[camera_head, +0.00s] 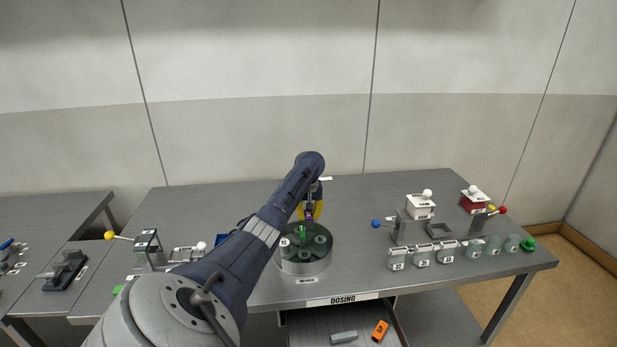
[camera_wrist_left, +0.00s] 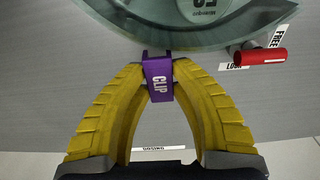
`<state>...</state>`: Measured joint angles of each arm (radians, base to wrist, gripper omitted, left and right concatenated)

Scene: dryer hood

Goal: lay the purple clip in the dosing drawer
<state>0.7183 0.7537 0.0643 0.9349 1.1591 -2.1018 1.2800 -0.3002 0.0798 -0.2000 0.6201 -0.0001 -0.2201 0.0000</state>
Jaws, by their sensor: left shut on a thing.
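The purple clip (camera_wrist_left: 158,80) is pinched between the two yellow fingertips of my left gripper (camera_wrist_left: 159,82) in the left wrist view, its CLIP lettering facing the camera. In the head view my left gripper (camera_head: 310,211) is just behind the round glass-topped drum (camera_head: 303,262), with a bit of purple between its fingers. The dosing drawer (camera_head: 306,325) is open below the table's front edge, under the DOSING label (camera_head: 343,299). A grey block (camera_head: 344,338) and an orange block (camera_head: 380,331) lie in it. My right gripper is in neither view.
The drum's glass rim (camera_wrist_left: 200,35) is close to the clip in the wrist view, with a red pin (camera_wrist_left: 263,57) beside it by LOCK and FREE labels. Several jars (camera_head: 422,257) line the table's right front.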

